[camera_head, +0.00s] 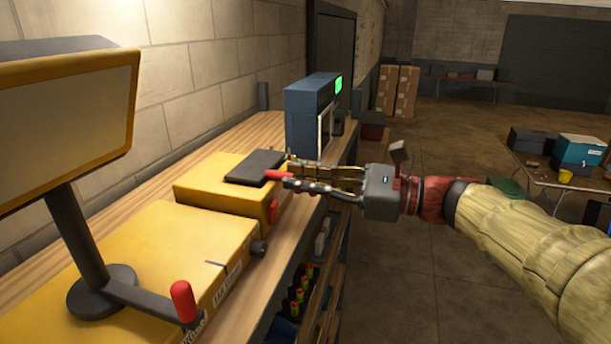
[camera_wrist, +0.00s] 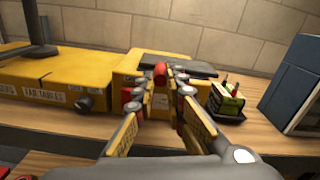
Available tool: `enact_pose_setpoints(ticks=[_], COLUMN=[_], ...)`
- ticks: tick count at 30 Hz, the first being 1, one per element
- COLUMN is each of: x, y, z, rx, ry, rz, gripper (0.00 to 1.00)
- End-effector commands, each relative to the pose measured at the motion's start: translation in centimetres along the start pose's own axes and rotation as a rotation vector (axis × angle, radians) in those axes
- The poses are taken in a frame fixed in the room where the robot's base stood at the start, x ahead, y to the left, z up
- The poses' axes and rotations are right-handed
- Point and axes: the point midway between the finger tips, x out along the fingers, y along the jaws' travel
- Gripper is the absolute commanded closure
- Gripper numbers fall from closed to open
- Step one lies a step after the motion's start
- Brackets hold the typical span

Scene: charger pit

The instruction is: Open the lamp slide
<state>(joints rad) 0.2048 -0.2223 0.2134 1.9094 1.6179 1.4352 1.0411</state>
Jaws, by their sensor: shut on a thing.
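A yellow box (camera_head: 205,186) stands on the wooden bench with a dark slide plate (camera_head: 254,166) on its top. A red handle (camera_head: 277,175) sticks out at the plate's right side. My gripper (camera_head: 288,180) reaches in from the right and is shut on this handle. In the wrist view the red handle (camera_wrist: 160,73) shows between the fingertips (camera_wrist: 160,94), with the dark plate (camera_wrist: 178,65) behind it. The fingers hide part of the handle and the box's front. Whether the plate has slid from its seat I cannot tell.
A larger yellow box (camera_head: 150,250) with a lamp-like yellow panel (camera_head: 70,120) on a dark post stands at the left. Its lever has a red grip (camera_head: 184,302). A blue-grey device (camera_head: 308,115) stands behind. Shelves with small items lie under the bench; the floor (camera_head: 400,270) is clear.

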Motion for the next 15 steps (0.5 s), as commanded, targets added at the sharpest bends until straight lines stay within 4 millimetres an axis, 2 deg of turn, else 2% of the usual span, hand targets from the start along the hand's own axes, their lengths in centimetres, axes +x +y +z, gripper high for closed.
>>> enact_pose_setpoints(ticks=[8,9,15], x=[0.0,0.0,0.0], y=[0.03,0.02,0.01], z=[-0.05,-0.05,-0.02], rx=[0.001,0.001,0.001], ry=[0.001,0.001,0.0], rz=[0.0,0.0,0.0], gripper=[1.0,0.86,0.74])
